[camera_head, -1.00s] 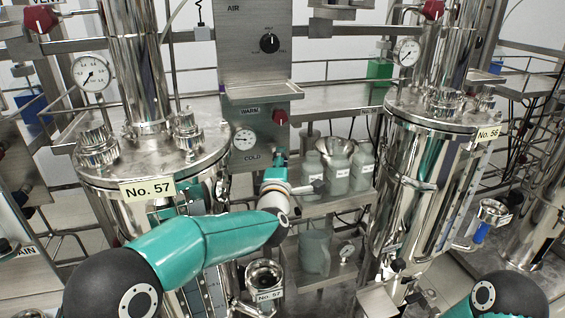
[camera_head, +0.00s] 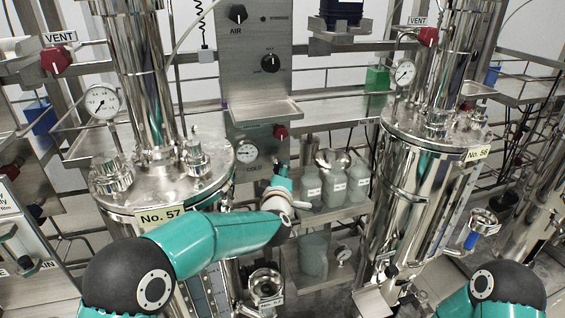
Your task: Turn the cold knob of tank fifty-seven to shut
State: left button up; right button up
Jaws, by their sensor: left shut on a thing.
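Tank 57 (camera_head: 165,187) is a shiny steel vessel at left, with a "No. 57" label (camera_head: 161,217) on its rim. Its grey control panel (camera_head: 262,85) stands to its right, with a "COLD" label (camera_head: 254,169) low on it beside a small gauge (camera_head: 246,150). My left arm reaches across the tank front to the panel's lower part. My left gripper (camera_head: 281,181) is shut just right of the COLD label, on what seems to be the cold knob. The knob itself is hidden behind the gripper and wrist, so its setting does not show. My right gripper is out of view.
A red knob (camera_head: 280,132) sits just above my left gripper. Labelled bottles (camera_head: 334,184) stand on a shelf close to its right. Tank 56 (camera_head: 415,185) stands further right. A small tray (camera_head: 266,111) juts from the panel above. A red vent knob (camera_head: 55,61) is at upper left.

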pick_arm(q)
jog(key=m+p, duration=0.1)
jog(key=m+g+p, duration=0.1)
jog(key=p, duration=0.1)
jog(key=shift+f, duration=0.25)
jog(key=o, duration=1.2)
jog(key=shift+c, duration=0.2)
jog(key=shift+r, duration=0.1)
jog(key=v, duration=1.2)
jog(key=shift+d, duration=0.15)
